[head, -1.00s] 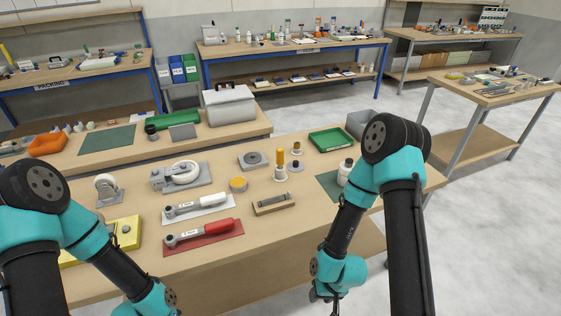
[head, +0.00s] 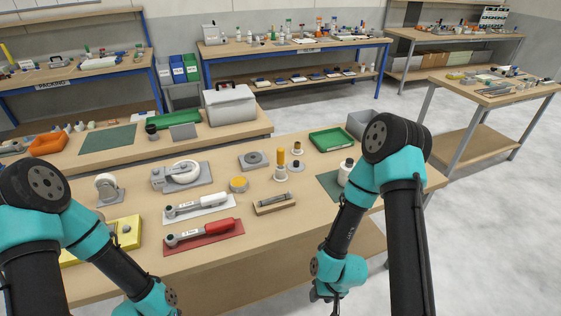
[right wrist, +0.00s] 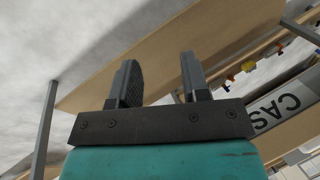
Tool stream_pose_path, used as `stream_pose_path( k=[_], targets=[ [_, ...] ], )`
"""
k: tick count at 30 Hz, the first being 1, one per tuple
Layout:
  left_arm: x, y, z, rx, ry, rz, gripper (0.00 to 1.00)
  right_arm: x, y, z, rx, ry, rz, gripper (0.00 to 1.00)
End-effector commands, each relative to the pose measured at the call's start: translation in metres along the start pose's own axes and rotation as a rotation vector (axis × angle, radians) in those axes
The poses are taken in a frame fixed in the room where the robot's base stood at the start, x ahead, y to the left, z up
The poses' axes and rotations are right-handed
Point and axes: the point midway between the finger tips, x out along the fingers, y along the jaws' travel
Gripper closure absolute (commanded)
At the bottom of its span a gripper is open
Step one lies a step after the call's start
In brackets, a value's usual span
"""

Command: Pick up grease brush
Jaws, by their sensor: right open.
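An upright tool with an amber-yellow handle (head: 281,158) stands in a small pale holder (head: 280,174) near the middle of the workbench in the head view. It looks like the grease brush; its lower end is hidden in the holder. My right gripper (head: 325,297) hangs low in front of the bench's front edge, well apart from it. The right wrist view shows the right gripper (right wrist: 160,75) with its fingers spread and nothing between them. My left arm comes in at lower left, and its gripper is below the picture.
A wooden block (head: 274,205) lies in front of the upright tool. A white bottle (head: 345,172) stands near my right arm. A green tray (head: 331,139) is behind.

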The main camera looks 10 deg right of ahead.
Motion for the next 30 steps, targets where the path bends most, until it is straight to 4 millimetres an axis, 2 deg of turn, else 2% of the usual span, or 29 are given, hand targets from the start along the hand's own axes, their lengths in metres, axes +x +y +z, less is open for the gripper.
stream_pose_path(
  k=[7,13,21,23,26,29,30],
  targets=[
    [0.0,0.0,0.0,0.0,0.0,0.0,0.57,0.0,0.0,0.0,0.0,0.0,0.0,0.56],
    [0.0,0.0,0.0,0.0,0.0,0.0,0.57,0.0,0.0,0.0,0.0,0.0,0.0,0.37],
    [0.0,0.0,0.0,0.0,0.0,0.0,0.57,0.0,0.002,-0.003,0.002,0.007,0.002,0.37],
    [0.0,0.0,0.0,0.0,0.0,0.0,0.57,0.0,0.007,-0.01,0.007,0.022,0.008,0.37],
    [0.0,0.0,0.0,0.0,0.0,0.0,0.57,-0.001,0.023,-0.032,0.017,0.069,0.03,0.37],
    [0.0,0.0,0.0,0.0,0.0,0.0,0.57,-0.006,0.052,-0.069,0.035,0.147,0.07,0.37],
    [0.0,0.0,0.0,0.0,0.0,0.0,0.57,-0.009,0.068,-0.085,0.045,0.181,0.09,0.37]
  ],
)
